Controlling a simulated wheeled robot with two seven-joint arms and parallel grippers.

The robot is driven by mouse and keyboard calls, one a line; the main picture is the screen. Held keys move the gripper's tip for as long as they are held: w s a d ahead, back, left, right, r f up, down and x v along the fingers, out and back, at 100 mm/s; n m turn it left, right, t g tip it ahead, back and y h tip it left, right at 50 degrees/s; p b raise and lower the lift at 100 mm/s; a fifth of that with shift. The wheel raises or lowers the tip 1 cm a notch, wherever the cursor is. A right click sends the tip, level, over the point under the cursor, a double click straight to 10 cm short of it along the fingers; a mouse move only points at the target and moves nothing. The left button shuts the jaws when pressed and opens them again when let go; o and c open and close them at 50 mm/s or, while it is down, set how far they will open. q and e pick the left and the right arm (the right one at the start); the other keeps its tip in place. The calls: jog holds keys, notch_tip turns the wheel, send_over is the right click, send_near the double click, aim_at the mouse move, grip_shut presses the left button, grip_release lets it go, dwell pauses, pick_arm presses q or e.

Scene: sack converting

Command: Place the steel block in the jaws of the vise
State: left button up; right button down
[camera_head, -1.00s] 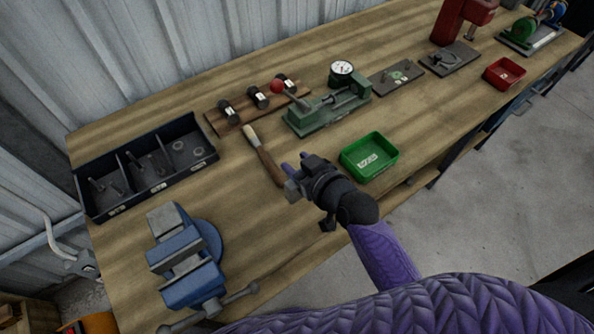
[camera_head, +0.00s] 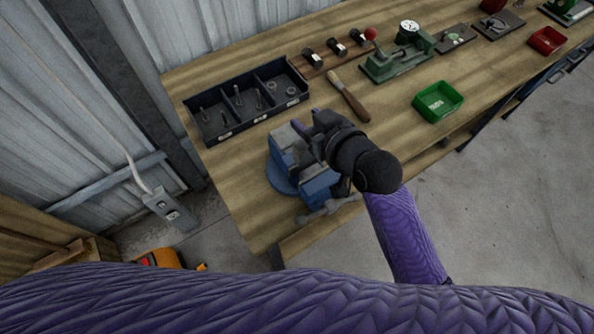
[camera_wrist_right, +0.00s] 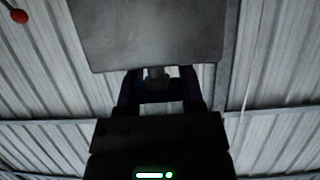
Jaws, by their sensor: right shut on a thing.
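The blue vise (camera_head: 318,190) stands on the bench near its front left end, with grey metal on top and a crossbar handle at its front. My right gripper (camera_head: 305,132) is over the vise in the head view and hides part of its jaws. In the right wrist view the gripper (camera_wrist_right: 160,82) is shut on the steel block (camera_wrist_right: 150,35), a wide grey block across the top of the picture. In the head view I cannot clearly separate the block from the vise, nor tell whether they touch. My left gripper is not in view.
A dark divided tray (camera_head: 222,131) with pins and rings sits behind the vise. A wooden-handled brush (camera_head: 350,98), a green bin (camera_head: 437,102) and a green toggle fixture (camera_head: 398,62) are to the right. Bare bench (camera_head: 395,125) lies between the vise and the green bin.

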jog(key=f+b, duration=0.1)
jog(key=f, duration=0.3)
jog(key=f+b, duration=0.1)
jog(key=f, duration=0.2)
jog(key=shift+w+d+f, duration=0.1)
jog(key=shift+d+f, duration=0.1)
jog(key=shift+f, duration=0.5)
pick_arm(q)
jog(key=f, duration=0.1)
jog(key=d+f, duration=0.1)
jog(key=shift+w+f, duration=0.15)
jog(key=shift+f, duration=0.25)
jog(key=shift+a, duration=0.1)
pick_arm(e)
jog(key=shift+f+b, duration=0.1)
jog(key=shift+b, duration=0.2)
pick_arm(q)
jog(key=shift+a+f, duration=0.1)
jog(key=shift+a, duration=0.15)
pick_arm(e)
jog(key=shift+c, duration=1.1)
grip_release()
